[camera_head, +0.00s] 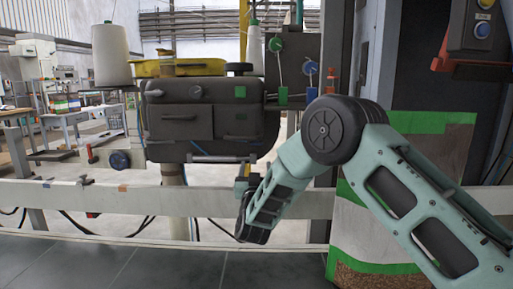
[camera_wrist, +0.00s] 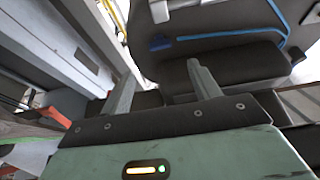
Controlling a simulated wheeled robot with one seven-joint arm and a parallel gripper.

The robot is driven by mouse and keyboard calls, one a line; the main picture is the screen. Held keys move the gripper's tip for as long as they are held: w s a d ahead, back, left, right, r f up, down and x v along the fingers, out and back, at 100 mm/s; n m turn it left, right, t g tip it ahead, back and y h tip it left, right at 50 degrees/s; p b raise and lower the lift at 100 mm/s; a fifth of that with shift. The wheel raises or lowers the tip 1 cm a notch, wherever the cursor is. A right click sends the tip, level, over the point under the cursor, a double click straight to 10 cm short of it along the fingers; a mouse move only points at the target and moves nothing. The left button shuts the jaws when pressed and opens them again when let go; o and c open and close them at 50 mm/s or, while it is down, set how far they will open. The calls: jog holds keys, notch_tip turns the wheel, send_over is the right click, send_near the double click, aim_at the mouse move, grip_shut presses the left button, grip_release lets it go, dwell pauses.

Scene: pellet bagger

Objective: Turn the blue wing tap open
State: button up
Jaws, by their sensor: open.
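The grey fingers of my gripper (camera_wrist: 165,88) stand apart in the wrist view, with nothing between them. A small blue piece (camera_wrist: 160,43) on the dark machine lies just past the fingertips, apart from them; I cannot tell whether it is the wing tap. In the head view my arm reaches down in front of the machine (camera_head: 205,122), and its fingers cannot be made out there. Another small blue wheel (camera_head: 310,68) is on the upper right panel. No wing shape is clear on either.
A pale rail (camera_head: 120,199) runs across below the machine. A green-and-white sack (camera_head: 350,222) stands right, behind my arm. Thread cones (camera_head: 112,54) stand above the machine. A control box with a blue button (camera_head: 482,30) is at upper right.

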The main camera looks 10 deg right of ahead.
jog(key=x, duration=1.1)
jog(key=shift+c, duration=0.3)
jog(key=c, duration=0.9)
